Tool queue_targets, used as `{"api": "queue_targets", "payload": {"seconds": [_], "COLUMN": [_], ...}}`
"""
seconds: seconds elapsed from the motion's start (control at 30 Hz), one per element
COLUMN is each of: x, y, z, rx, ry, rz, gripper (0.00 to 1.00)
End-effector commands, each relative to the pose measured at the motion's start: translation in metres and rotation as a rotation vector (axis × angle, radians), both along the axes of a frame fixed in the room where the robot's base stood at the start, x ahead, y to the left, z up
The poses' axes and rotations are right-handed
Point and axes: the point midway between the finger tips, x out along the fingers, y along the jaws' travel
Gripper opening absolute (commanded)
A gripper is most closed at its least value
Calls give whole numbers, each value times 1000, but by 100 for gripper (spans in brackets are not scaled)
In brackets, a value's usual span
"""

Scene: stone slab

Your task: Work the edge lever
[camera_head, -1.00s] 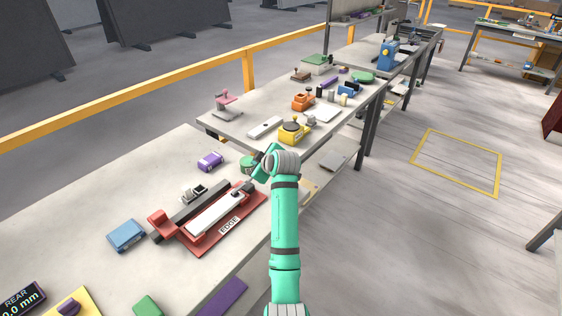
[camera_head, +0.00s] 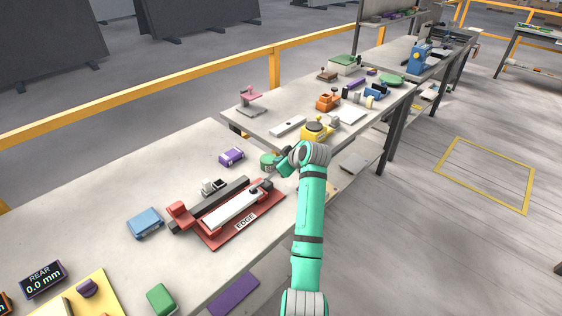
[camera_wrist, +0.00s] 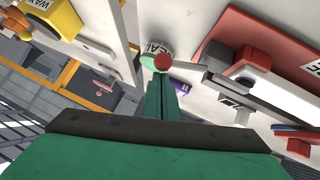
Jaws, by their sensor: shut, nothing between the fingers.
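The edge fixture (camera_head: 262,228) is a red base marked EDGE, with a white strip and a dark bar, near the front edge of the stone bench. Its lever is a grey arm (camera_wrist: 188,65) ending in a red ball knob (camera_wrist: 162,62) in the wrist view. My gripper (camera_wrist: 162,78) is shut and empty, its fingertips right at the knob. I cannot tell whether they touch it. In the head view my gripper (camera_head: 285,163) is at the fixture's far right end and hides the knob.
A green round tin (camera_head: 267,160) and a purple block (camera_head: 231,156) lie behind the fixture. A blue box (camera_head: 145,223) is to its left. A REAR display (camera_head: 43,279) reads 0.0 mm. A yellow item (camera_head: 315,131) stands on the bench beyond.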

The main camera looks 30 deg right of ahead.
Motion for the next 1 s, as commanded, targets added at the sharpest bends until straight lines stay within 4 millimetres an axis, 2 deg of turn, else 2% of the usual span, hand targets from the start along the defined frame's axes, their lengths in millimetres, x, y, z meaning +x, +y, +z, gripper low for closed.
{"api": "queue_targets", "payload": {"seconds": [0.23, 0.47, 0.7, 1.0], "x": [1, 11, -31, -58], "y": [2, 17, 17, 29], "z": [3, 36, 66, 92], "rx": [0, -3, -2, 0], "ry": [3, -2, -3, -1], "rz": [0, 0, -4, 11], "gripper": [0, 0, 0, 0]}}
